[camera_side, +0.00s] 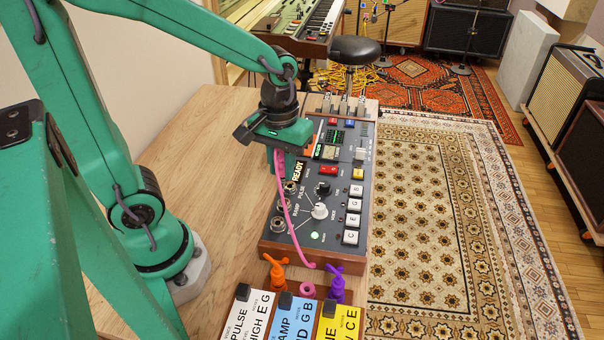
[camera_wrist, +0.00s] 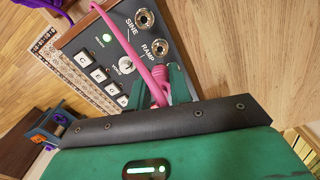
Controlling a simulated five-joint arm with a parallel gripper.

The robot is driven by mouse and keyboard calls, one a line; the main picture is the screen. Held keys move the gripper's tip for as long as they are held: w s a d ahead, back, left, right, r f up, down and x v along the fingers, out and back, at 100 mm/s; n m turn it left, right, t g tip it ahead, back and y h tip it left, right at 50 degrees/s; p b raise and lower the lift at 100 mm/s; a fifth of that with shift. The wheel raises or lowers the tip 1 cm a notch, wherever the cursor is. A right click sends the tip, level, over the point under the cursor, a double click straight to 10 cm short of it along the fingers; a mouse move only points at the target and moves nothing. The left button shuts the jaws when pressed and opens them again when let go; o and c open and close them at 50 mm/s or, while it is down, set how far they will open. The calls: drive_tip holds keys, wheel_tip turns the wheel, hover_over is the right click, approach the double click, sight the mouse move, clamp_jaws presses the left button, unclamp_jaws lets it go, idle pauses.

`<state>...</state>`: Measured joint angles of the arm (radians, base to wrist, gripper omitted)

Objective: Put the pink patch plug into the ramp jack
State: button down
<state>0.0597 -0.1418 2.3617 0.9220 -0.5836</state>
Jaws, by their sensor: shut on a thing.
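My gripper (camera_side: 277,153) is shut on the pink patch plug (camera_wrist: 159,82), seen between its green fingers in the wrist view. It is over the left side of the synth panel, and the plug's tip is hidden. A pink cable (camera_side: 285,205) trails from the plug toward the panel's near end. The ramp jack (camera_wrist: 159,47) is a silver-ringed socket, empty, just beyond the plug in the wrist view. In the side view the ramp jack (camera_side: 283,206) is the middle one of three sockets, below and nearer the camera than the gripper.
The empty sine jack (camera_wrist: 144,18) lies beside the ramp jack; the pulse jack (camera_side: 291,187) is on its other side. Orange (camera_side: 277,270) and purple (camera_side: 337,287) plugs stand at the near end behind labelled cards (camera_side: 292,318). The wooden table (camera_side: 190,140) is clear left of the panel.

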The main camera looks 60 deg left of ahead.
sight(283, 182)
drive_tip(key=shift+f, duration=0.1)
drive_tip(key=shift+f, duration=2)
drive_tip(key=shift+f, duration=1.5)
idle(2.4)
drive_tip(key=c, duration=0.8)
unclamp_jaws()
drive_tip(key=shift+r, duration=0.15)
drive_tip(key=shift+r, duration=3.4)
